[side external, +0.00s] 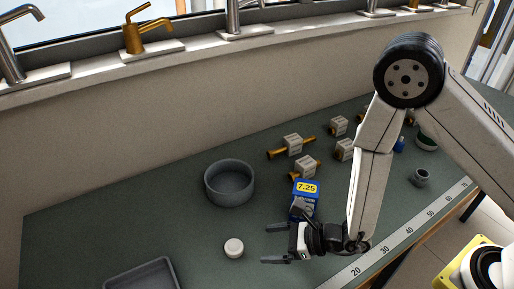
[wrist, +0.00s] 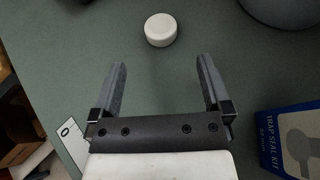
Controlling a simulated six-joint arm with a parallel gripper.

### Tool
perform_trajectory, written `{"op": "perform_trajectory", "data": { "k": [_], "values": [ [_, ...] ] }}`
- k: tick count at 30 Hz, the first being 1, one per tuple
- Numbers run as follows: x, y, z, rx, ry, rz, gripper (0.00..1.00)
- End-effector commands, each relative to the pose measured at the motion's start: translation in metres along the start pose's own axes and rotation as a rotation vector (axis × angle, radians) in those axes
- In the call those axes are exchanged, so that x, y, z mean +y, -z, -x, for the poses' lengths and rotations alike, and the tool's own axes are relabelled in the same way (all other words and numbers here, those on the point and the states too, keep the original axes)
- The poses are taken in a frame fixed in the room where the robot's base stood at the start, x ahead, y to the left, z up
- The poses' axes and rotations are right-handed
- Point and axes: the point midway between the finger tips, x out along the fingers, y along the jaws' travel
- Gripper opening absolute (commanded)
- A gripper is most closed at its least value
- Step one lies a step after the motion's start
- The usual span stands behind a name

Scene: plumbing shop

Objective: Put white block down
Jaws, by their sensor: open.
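The white block (side external: 234,247) is a short round white piece lying on the green table, left of my gripper in the side view. In the wrist view the white block (wrist: 160,30) lies just beyond the fingertips, roughly centred between them. My gripper (side external: 270,244) is open and empty, with its two fingers pointing left toward the block. The open fingers also show in the wrist view (wrist: 160,66), with bare table between them. No finger touches the block.
A grey round bowl (side external: 229,199) stands behind the block. A grey tray (side external: 175,270) lies at front left. Brass fittings with white tags (side external: 293,143) are farther back. Table left of the bowl is clear.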

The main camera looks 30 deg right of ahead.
Motion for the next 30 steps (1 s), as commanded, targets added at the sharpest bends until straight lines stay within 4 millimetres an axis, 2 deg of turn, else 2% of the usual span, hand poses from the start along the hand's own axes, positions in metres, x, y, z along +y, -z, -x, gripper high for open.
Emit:
{"op": "perform_trajectory", "data": {
  "k": [3, 9, 30],
  "values": [
    [-0.001, 0.000, 0.015, 0.000, 0.002, -0.001, 0.99],
    [0.000, 0.000, 0.030, 0.000, 0.001, 0.000, 0.99],
    [0.000, 0.000, 0.034, -0.001, -0.002, 0.000, 0.99]
  ]
}}
